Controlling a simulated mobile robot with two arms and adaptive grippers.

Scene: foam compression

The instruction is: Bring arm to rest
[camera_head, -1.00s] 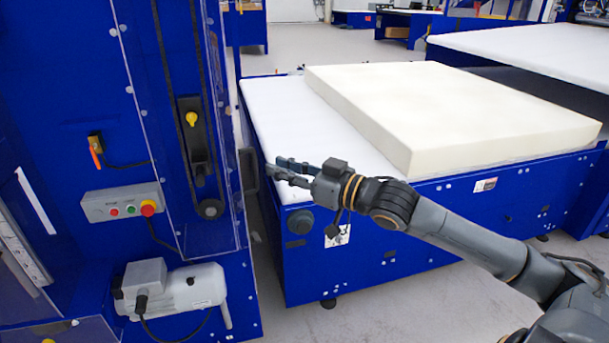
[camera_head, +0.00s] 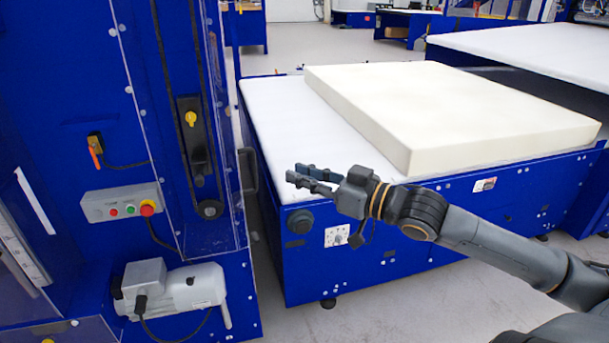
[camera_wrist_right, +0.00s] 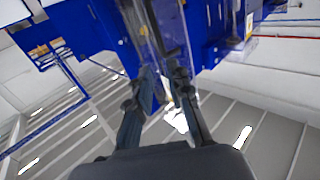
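My right arm comes in from the lower right of the head view. My right gripper (camera_head: 293,173) points left, in front of the near left part of the white-topped table. Its two dark fingers are a little apart, with nothing between them. In the right wrist view, the gripper (camera_wrist_right: 161,74) also shows a gap between the fingertips, with the blue machine beyond. My left gripper is not in view.
A cream foam block (camera_head: 450,110) lies on the white-topped blue table (camera_head: 290,120). A blue machine (camera_head: 75,80) stands at the left, with a button box (camera_head: 120,202) and a grey motor (camera_head: 175,290). Grey floor is clear at the lower middle.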

